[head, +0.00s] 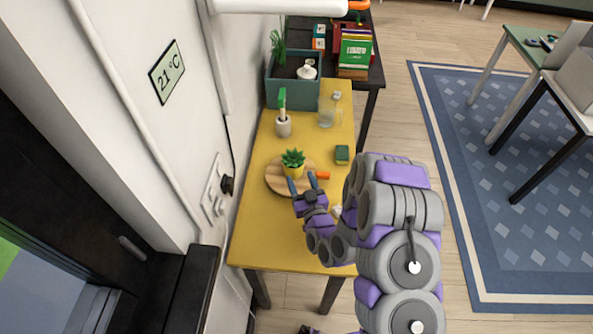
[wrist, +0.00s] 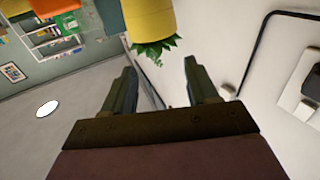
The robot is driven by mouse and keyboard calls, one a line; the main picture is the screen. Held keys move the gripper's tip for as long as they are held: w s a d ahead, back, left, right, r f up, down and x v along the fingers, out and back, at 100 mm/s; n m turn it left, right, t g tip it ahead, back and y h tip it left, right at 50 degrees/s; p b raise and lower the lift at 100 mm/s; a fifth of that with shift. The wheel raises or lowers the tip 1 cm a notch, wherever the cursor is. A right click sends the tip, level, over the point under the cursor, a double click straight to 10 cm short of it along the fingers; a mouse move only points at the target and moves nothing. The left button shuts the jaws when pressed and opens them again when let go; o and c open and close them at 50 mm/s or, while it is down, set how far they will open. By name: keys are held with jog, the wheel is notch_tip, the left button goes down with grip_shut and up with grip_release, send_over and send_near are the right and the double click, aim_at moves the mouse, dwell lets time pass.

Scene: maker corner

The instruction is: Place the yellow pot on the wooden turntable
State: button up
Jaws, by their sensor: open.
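The yellow pot (head: 294,173) holds a spiky green plant and appears upright on the round wooden turntable (head: 275,184), near its middle. My gripper (head: 302,181) is open and empty, close by on the near side of the pot, its fingers pointing towards it. In the wrist view the pot (wrist: 151,17) shows upside down at the top edge, beyond the open fingers of my gripper (wrist: 160,78), and not between them. The turntable does not clearly show in the wrist view.
On the yellow table (head: 262,235), an orange object (head: 322,175) and a green block (head: 342,154) lie right of the turntable. A light cup (head: 283,128) and a clear glass (head: 327,117) stand behind. The wall (head: 190,130) borders the left. The table's front is clear.

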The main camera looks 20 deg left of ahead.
jog(key=shift+p+v, duration=1.15)
jog(key=shift+v, duration=0.65)
